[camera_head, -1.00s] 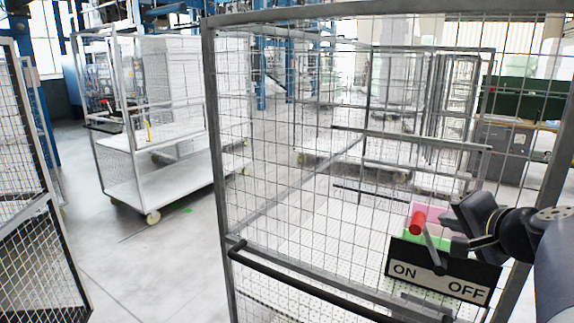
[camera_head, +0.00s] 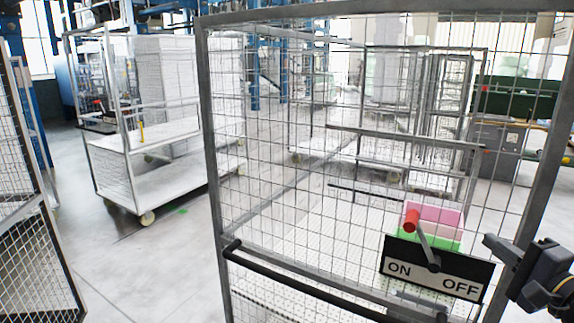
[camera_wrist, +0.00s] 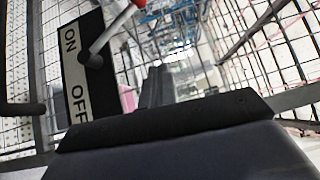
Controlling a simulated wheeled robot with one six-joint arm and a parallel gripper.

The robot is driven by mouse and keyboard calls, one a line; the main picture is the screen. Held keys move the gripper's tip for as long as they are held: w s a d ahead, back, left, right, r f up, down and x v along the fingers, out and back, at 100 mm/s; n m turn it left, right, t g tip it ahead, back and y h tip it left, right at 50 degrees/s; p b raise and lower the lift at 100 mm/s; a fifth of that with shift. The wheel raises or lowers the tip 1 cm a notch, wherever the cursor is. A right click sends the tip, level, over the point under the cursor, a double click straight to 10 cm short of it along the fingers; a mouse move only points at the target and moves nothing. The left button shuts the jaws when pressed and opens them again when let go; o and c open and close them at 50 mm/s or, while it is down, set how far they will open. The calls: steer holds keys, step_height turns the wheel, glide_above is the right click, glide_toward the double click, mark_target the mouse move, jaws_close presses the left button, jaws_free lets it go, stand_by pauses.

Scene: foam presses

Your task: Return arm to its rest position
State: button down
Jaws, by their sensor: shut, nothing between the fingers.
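My gripper (camera_head: 494,244) is at the lower right of the head view, shut and empty. It is to the right of the lever and apart from it. In the wrist view the dark gripper (camera_wrist: 155,88) points out past the panel. The lever with a red knob (camera_head: 411,220) is mounted on the black and white ON/OFF panel (camera_head: 458,284). Its knob leans up and to the left, towards the ON side. The panel also shows in the wrist view (camera_wrist: 75,72), with the lever's grey rod (camera_wrist: 104,38) crossing it.
A wire mesh cage cart (camera_head: 212,150) with a black handle bar (camera_head: 300,285) stands right in front. Pink and green blocks (camera_head: 440,215) show behind the panel. A white shelf trolley (camera_head: 175,190) stands at the left. Grey floor (camera_head: 150,270) between them is clear.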

steer(key=s+d+f+m+t+b, duration=0.1)
steer(key=s+d+f+b, duration=0.1)
steer(key=s+d, duration=0.3)
steer(key=shift+s+d+f+b, duration=0.2)
steer(key=shift+s+f+b, duration=0.15)
steer(key=shift+s, duration=0.3)
